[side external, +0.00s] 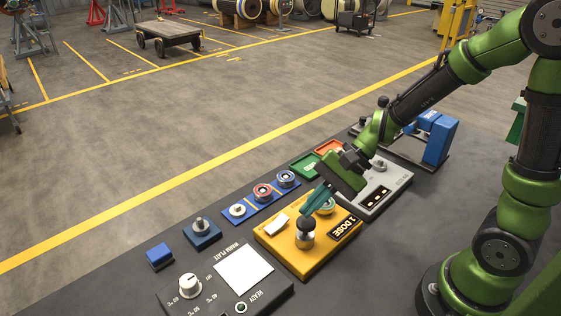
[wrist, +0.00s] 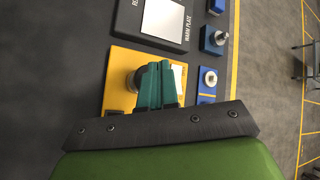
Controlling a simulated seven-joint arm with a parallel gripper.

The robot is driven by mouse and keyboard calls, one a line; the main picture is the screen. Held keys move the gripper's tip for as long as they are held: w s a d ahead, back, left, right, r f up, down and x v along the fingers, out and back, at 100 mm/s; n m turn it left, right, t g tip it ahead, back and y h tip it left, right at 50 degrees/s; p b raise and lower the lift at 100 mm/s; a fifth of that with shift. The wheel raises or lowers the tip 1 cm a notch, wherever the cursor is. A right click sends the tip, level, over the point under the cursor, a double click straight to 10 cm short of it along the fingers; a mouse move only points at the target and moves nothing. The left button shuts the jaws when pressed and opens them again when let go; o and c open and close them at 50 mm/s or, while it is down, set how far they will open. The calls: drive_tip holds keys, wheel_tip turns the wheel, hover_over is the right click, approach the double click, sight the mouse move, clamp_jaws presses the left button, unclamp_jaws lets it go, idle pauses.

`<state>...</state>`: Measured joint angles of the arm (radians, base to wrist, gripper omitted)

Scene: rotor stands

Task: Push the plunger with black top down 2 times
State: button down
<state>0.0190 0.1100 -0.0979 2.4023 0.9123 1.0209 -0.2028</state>
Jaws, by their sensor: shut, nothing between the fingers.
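The plunger with the black top (side external: 306,225) stands upright on the yellow unit (side external: 285,256), whose dark panel reads "1 DOSE". A lighter band shows below its black top. My gripper (side external: 306,204) is shut and empty, its teal fingers slanting down close to the black top. I cannot tell whether they touch it. In the wrist view, the fingertips (wrist: 160,66) are together over the yellow unit (wrist: 117,72), and the round dark plunger (wrist: 132,80) shows at their left, partly hidden by them. A second, greenish round part (side external: 328,208) on the unit is partly hidden behind my gripper.
A warm plate panel (side external: 222,285) with a knob is in front of the unit. A blue strip with round buttons (side external: 262,192), a grey unit (side external: 385,191) and green and orange trays (side external: 329,147) stand around it. The open floor lies beyond.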

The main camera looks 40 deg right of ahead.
sight(311, 220)
drive_tip(key=shift+r, duration=2.35)
idle(0.6)
wheel_tip(311, 220, up, 4)
drive_tip(key=shift+f, duration=0.1)
drive_tip(key=shift+f, duration=0.1)
idle(0.3)
drive_tip(key=shift+f, duration=4.35)
drive_tip(key=shift+f, duration=0.4)
